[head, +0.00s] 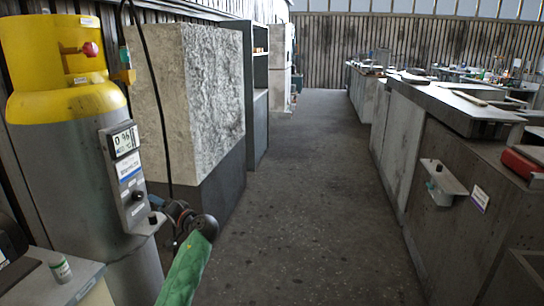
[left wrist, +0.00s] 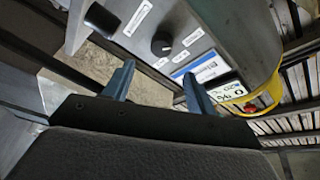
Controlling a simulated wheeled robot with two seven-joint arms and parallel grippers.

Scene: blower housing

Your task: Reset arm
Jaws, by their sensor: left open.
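My left gripper (head: 172,212) is low in the head view, just right of the grey control box (head: 125,180) on the tank, at the end of my arm. In the left wrist view my left gripper (left wrist: 158,70) shows two blue fingers spread apart with nothing between them. Beyond the fingertips is the control box with a black knob (left wrist: 161,43), labels and a display (left wrist: 228,91). I cannot tell whether a finger touches the box. My right gripper is not in view.
A tank with a yellow top (head: 60,60) and a red knob (head: 90,49) stands at the left. A rough stone-like block (head: 190,100) is behind it. A long workbench (head: 440,150) runs along the right. The floor (head: 310,200) between is clear.

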